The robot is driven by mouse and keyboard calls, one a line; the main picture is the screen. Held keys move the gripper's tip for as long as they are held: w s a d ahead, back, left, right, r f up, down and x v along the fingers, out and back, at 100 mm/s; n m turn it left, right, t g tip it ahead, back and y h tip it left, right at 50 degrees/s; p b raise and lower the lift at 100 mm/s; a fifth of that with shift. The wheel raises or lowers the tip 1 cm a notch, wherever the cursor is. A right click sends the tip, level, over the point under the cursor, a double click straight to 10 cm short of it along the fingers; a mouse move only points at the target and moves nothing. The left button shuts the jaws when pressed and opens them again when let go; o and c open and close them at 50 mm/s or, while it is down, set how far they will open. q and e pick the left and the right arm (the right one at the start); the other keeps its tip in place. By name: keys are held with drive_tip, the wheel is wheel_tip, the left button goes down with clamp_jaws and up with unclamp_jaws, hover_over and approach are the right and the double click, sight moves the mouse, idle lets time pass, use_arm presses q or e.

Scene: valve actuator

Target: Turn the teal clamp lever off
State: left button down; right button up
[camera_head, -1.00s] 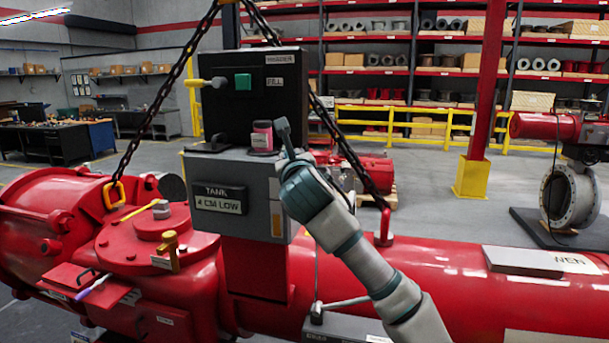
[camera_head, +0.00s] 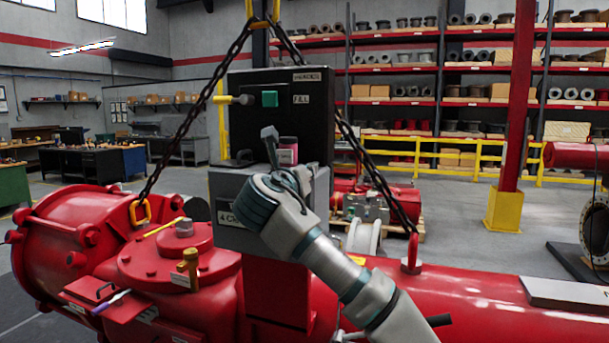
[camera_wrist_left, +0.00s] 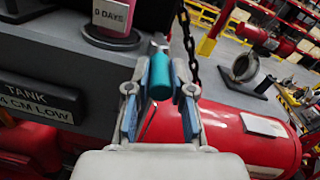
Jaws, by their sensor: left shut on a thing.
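The teal clamp lever (camera_wrist_left: 160,80) shows in the left wrist view as a teal cylinder between the two blue-padded fingers. My left gripper (camera_wrist_left: 159,92) is shut on it. The lever is hidden there behind the gripper and wrist. The lever's base and pivot are not clear in either view. My right gripper is in neither view.
A black panel (camera_head: 300,122) with a green button (camera_head: 269,98) and a yellow-knobbed handle (camera_head: 232,100) stands behind the gripper. Chains (camera_head: 355,150) hang on both sides. The red actuator body (camera_head: 440,290) lies below. The tank sign (camera_wrist_left: 38,98) is left of the fingers.

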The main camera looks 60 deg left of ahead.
use_arm(q)
drive_tip(key=shift+w, duration=0.1)
drive_tip(key=c, duration=1.1)
unclamp_jaws()
drive_tip(key=shift+w+a, duration=0.1)
drive_tip(key=shift+a, duration=0.05)
drive_tip(key=shift+o, duration=0.4)
drive_tip(key=shift+w+a+f, duration=0.2)
drive_tip(key=shift+w+a, duration=0.05)
drive_tip(key=shift+a, duration=0.25)
drive_tip(key=shift+s, duration=0.2)
drive_tip(key=v, duration=1.1)
drive_tip(key=shift+d+f, duration=0.1)
drive_tip(key=shift+d, duration=0.3)
